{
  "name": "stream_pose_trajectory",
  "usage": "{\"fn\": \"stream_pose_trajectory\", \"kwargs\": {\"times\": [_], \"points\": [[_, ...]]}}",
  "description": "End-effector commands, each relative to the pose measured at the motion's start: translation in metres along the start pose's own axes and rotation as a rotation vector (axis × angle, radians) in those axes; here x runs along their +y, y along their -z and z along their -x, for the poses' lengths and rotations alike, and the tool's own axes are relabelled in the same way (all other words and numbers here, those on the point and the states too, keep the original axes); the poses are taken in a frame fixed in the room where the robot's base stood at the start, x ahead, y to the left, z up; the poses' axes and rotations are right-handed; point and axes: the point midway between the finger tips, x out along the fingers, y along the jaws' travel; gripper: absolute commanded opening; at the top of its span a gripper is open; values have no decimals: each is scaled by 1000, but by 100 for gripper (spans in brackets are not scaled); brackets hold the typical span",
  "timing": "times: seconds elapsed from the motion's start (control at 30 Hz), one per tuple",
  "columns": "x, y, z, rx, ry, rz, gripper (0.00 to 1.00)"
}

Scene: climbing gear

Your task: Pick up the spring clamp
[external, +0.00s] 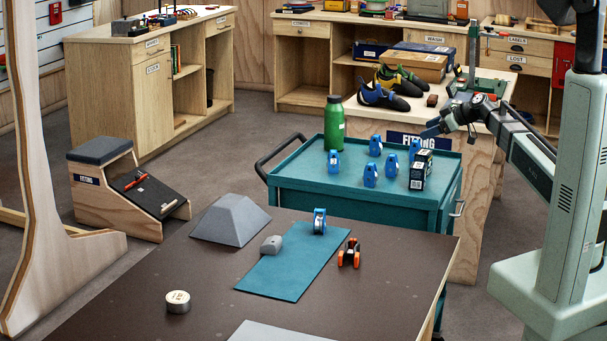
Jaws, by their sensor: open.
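The spring clamp (348,254), black with orange ends, appears to be the small item standing on the dark tabletop, just right of the teal mat (289,283). My gripper (440,132) is open, high up and to the right, well away from the clamp.
A blue pulley (319,222) and a grey hold (271,245) are on the mat. A grey pyramid block (231,220) and a round tin (178,302) stand to the left. The teal cart (300,186) behind carries several blue pulleys, a green bottle (334,124) and a black box (420,170).

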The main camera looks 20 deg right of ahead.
Motion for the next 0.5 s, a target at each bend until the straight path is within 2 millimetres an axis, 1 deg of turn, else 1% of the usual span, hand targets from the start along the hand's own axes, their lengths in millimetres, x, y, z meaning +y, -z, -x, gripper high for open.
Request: {"fn": "stream_pose_trajectory", "kwargs": {"times": [0.03, 0.17, 0.2, 0.27, 0.3, 0.37, 0.4, 0.47, 0.5], "points": [[-21, 10, -12, -17, 40, 42, 71], [-69, 28, -35, -64, 134, 149, 71], [-84, 34, -41, -77, 162, 183, 71], [-107, 42, -49, -98, 204, 233, 71], [-122, 46, -54, -113, 231, 266, 71], [-145, 53, -61, -133, 272, 317, 71], [-160, 57, -65, -146, 299, 351, 71], [-183, 62, -71, -167, 339, 401, 71], [-198, 66, -74, -180, 364, 436, 71]]}}
